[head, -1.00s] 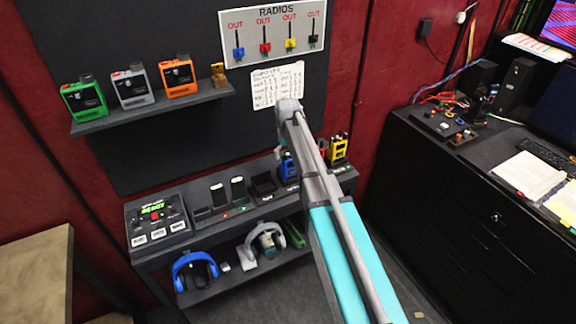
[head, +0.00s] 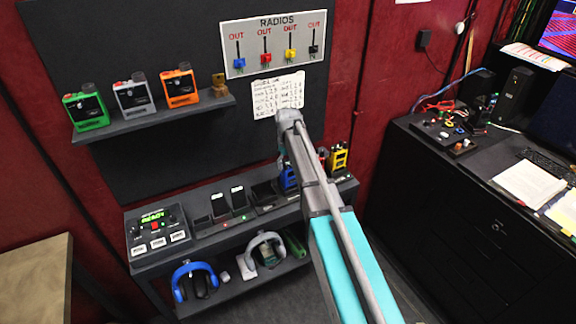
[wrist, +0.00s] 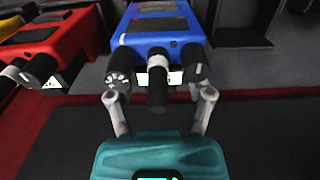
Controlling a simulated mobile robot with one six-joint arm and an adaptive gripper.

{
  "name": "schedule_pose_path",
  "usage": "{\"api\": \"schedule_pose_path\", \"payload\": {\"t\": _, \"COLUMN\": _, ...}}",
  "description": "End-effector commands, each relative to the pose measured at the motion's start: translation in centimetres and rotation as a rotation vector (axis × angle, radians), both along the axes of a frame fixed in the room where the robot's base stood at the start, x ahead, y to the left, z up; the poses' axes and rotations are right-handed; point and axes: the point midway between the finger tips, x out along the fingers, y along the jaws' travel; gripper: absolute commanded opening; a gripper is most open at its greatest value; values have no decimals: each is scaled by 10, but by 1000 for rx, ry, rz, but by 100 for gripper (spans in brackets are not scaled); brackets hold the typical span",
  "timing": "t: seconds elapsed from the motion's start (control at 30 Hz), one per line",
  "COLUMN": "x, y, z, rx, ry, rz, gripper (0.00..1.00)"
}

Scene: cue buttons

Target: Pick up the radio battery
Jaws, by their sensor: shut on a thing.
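In the wrist view, my gripper (wrist: 160,94) has its two fingers against the outer knobs of a blue radio (wrist: 156,40), with a black stub between them. It is shut on the blue radio. Part of that radio also shows in the head view (head: 288,179), at the right end of the desk-top charger row, partly behind my arm. My gripper is hidden by my arm in the head view. Upright dark pieces with white tops (head: 238,197) stand in the charger row (head: 205,231); I cannot tell whether they are radio batteries.
A red radio (wrist: 52,42) lies close left of the blue one in the wrist view. A yellow radio (head: 339,157) stands at the right end. Green, grey and orange (head: 180,86) radios sit on the wall shelf (head: 150,121). Headsets (head: 193,275) lie on the lower shelf.

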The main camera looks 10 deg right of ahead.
Motion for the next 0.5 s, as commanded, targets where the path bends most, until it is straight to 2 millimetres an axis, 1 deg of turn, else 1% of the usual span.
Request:
{"api": "schedule_pose_path", "payload": {"t": 0.27, "x": 0, "y": 0, "z": 17, "rx": 0, "ry": 0, "rz": 0, "gripper": 7}}
{"api": "schedule_pose_path", "payload": {"t": 0.5, "x": 0, "y": 0, "z": 41, "rx": 0, "ry": 0, "rz": 0, "gripper": 7}}
